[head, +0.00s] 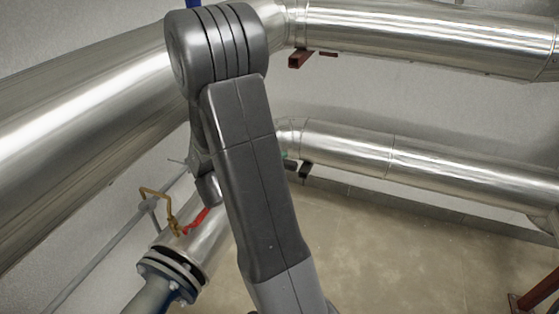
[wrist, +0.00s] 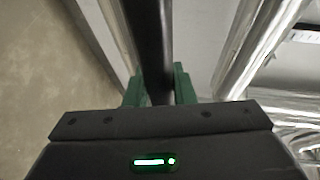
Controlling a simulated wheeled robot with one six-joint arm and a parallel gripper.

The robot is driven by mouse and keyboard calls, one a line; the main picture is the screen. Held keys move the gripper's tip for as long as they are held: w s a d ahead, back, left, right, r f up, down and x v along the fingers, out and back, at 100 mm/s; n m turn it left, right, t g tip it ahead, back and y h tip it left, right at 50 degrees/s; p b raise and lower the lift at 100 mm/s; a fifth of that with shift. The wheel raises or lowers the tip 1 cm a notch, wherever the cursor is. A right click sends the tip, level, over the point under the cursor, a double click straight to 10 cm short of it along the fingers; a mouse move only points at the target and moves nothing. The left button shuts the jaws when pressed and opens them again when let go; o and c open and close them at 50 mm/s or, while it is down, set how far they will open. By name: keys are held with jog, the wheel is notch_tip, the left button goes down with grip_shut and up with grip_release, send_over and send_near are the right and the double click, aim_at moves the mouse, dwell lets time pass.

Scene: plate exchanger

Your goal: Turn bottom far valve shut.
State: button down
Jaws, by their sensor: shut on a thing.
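In the wrist view my gripper (wrist: 158,88) has its two green fingers on either side of a long black bar (wrist: 152,35), and it is shut on it. The bar looks like a valve lever and runs away from the gripper towards the top of the picture. The valve body it belongs to is not visible. In the head view my arm hides most of the gripper. A small green bit (head: 284,155) shows just right of the arm, next to a short dark piece (head: 305,169) under the lower pipe. I cannot tell whether that piece is the bar.
Large silver pipes run along the left (head: 90,120), the upper back (head: 430,35) and the lower back (head: 430,165). A small red lever (head: 197,221) with a brass pipe (head: 155,193) sits above a flange (head: 172,273) at lower left. Bare floor (head: 400,250) lies to the right.

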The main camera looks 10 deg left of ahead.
jog(key=shift+s+f, duration=0.15)
jog(key=c, duration=1.2)
grip_release()
jog(key=shift+c, duration=0.2)
jog(key=shift+s, duration=0.1)
jog(key=p+v, duration=0.2)
jog(key=v, duration=0.5)
jog(key=shift+s+a, duration=0.15)
jog(key=shift+a, duration=0.05)
jog(key=shift+d, duration=0.1)
jog(key=b+x, duration=0.2)
jog(key=x, duration=0.5)
jog(key=shift+w+d, duration=0.1)
jog(key=shift+w, duration=0.15)
jog(key=shift+w+n+y, duration=0.3)
jog(key=shift+w, duration=0.2)
